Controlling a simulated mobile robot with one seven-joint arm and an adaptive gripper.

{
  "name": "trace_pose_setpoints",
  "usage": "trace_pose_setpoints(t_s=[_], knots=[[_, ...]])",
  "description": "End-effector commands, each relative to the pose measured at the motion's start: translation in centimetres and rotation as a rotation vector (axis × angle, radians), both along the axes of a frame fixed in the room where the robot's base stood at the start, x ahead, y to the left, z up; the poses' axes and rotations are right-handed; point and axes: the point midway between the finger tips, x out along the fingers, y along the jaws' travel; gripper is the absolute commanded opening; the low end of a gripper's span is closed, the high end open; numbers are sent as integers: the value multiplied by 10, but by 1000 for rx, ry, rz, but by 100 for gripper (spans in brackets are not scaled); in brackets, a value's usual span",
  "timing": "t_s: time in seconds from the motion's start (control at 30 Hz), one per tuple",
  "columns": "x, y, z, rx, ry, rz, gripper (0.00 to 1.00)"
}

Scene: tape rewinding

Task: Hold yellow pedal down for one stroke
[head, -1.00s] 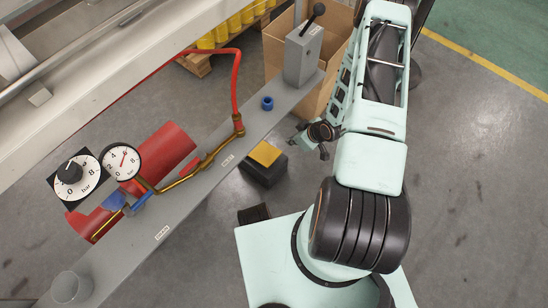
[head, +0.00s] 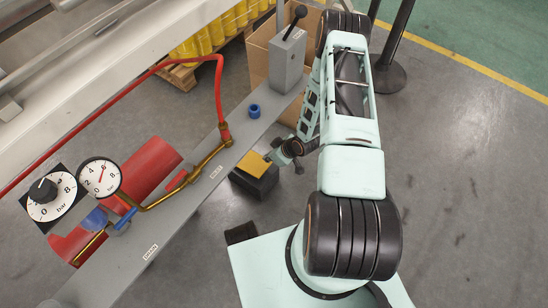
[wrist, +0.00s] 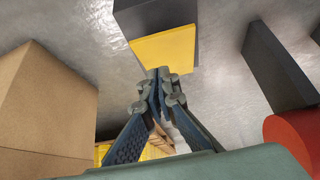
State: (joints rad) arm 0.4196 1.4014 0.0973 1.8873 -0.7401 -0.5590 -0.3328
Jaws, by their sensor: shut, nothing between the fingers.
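The yellow pedal (head: 252,162) sits on a dark block (head: 262,184) on the floor, right of the grey beam. In the wrist view the pedal (wrist: 165,50) is straight ahead of the fingertips. My gripper (head: 268,158) is at the pedal's right edge in the head view. In the wrist view my gripper (wrist: 159,74) is shut and empty, its tips overlapping the pedal's near edge. I cannot tell whether they touch it or whether the pedal is pressed.
A red cylinder (head: 150,170) and gauge (head: 100,178) lie left. A cardboard box (head: 258,65) stands behind; a post base (head: 388,78) is at right. Floor on the right is clear.

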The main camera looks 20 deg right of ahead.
Motion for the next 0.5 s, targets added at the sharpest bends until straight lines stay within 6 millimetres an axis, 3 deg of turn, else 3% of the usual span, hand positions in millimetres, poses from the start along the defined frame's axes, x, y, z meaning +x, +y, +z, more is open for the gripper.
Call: trace_pose_setpoints(t_s=[0.03, 0.2, 0.5], knots=[[4, 4, -14, 0, 1, 1, 0], [2, 2, -39, 0, 1, -2, 0], [-1, -1, -53, 0, -1, -1, 0]])
